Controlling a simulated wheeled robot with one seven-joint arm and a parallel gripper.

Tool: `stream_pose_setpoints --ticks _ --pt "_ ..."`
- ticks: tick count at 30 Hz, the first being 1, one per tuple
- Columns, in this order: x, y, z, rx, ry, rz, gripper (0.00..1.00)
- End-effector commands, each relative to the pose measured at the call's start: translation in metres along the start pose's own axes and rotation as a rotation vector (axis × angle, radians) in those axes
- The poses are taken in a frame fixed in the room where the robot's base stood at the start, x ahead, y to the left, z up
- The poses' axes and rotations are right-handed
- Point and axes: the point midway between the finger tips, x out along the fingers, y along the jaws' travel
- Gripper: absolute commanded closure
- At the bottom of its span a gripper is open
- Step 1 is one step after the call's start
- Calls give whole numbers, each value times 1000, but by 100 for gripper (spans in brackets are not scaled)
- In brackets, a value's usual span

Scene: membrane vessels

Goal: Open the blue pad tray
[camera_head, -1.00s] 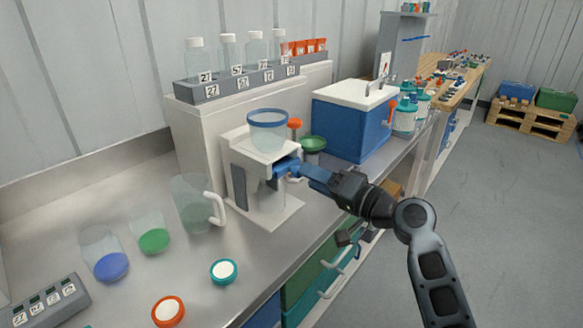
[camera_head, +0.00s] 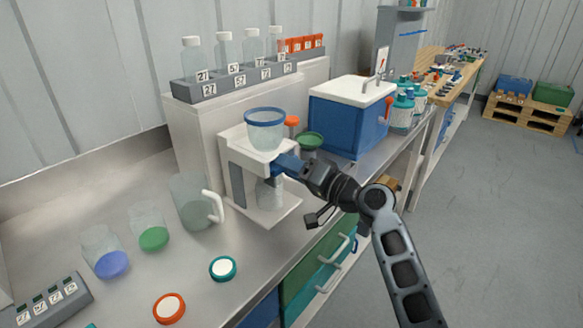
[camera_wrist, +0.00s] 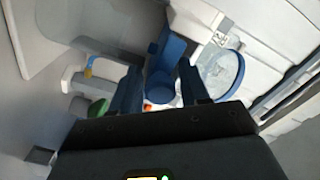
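A white stand (camera_head: 237,178) on the bench holds a clear, blue-rimmed vessel (camera_head: 265,130), with a clear jar (camera_head: 270,194) below. My gripper (camera_head: 282,164) is at the stand's right side, just under the vessel. In the wrist view its two dark-blue fingers (camera_wrist: 160,92) are spread apart. A blue part (camera_wrist: 172,46) shows ahead of and between them; I cannot tell whether they touch it. The clear blue-rimmed vessel also shows there, right of the fingers (camera_wrist: 222,72). A blue drawer front (camera_head: 262,312) shows under the bench. I cannot tell for certain which blue part is the pad tray.
A blue box with a white lid (camera_head: 345,125) and a green funnel (camera_head: 309,140) stand right of the stand. A clear jug (camera_head: 190,205) stands to its left. A green drawer (camera_head: 310,282) with a handle is below.

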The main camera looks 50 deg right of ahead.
Motion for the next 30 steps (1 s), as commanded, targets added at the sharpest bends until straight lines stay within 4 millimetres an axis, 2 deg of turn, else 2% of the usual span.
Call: stream_pose_setpoints --ticks 1,10,17,24,27,30 --pt "0 -1 0 -1 0 -1 71" --pt "0 -1 0 -3 1 -2 100" --pt "-6 0 0 -4 2 -1 100" --pt "-55 2 0 -6 3 0 100" --pt "-70 0 0 -7 2 -1 100" --pt "-76 -1 -1 -8 1 -1 100"
